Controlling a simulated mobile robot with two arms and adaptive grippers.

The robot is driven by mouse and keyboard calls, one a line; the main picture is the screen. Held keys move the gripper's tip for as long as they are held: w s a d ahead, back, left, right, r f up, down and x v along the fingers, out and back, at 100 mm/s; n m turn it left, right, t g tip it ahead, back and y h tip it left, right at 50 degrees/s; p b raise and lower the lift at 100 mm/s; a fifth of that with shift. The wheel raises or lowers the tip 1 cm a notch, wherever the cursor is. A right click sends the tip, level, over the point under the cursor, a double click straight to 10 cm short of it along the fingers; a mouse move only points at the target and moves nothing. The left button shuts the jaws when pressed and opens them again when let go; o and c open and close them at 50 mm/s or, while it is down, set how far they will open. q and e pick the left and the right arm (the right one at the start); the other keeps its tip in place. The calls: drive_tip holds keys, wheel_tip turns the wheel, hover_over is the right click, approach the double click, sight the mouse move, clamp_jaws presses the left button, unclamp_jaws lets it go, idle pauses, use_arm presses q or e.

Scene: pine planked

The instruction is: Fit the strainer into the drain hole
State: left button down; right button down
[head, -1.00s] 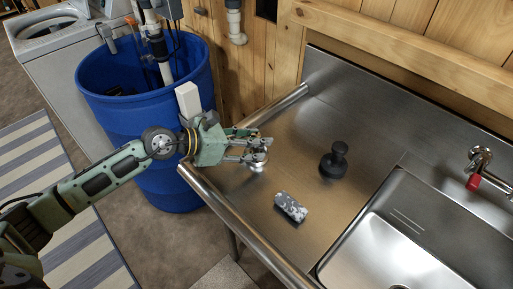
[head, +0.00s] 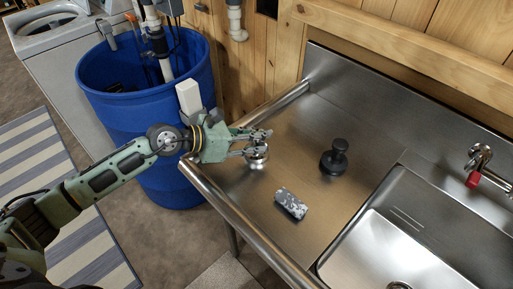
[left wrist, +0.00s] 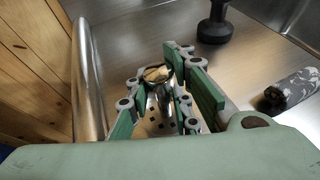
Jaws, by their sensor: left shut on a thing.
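The strainer (head: 258,161) is a small shiny metal piece at the left end of the steel counter. In the left wrist view its knob and perforated basket (left wrist: 160,126) show between my fingers. My left gripper (head: 262,143) is shut on it from the left; the fingers (left wrist: 155,80) are on either side of its knob. I cannot tell whether its base touches the counter. The drain hole (head: 400,286) is in the floor of the sink basin at the bottom right of the head view, partly cut off. My right gripper is not in view.
A tap (head: 478,160) with a red part overhangs the basin. A raised rail (head: 245,225) edges the counter.

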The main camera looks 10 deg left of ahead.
use_arm(q)
drive_tip(key=shift+r, duration=0.5)
drive_tip(key=r, duration=0.3)
drive_tip(key=shift+s+d+r, duration=0.15)
drive_tip(key=shift+d+r, duration=0.15)
drive_tip(key=shift+d, duration=0.05)
drive_tip(key=s+d+r+b, duration=0.1)
drive_tip(key=s+d+r, duration=0.45)
drive_tip(key=d, duration=0.45)
drive_tip(key=s+a+f, duration=0.1)
drive_tip(key=s+a, duration=0.2)
drive_tip(key=a, duration=0.3)
drive_tip(key=s+a+f, duration=0.2)
drive_tip(key=s+a, duration=0.1)
drive_tip(key=a, duration=0.3)
drive_tip(key=s+a+f, duration=0.1)
drive_tip(key=s+a, duration=0.2)
drive_tip(key=a, duration=0.3)
drive_tip(key=shift+f, duration=0.3)
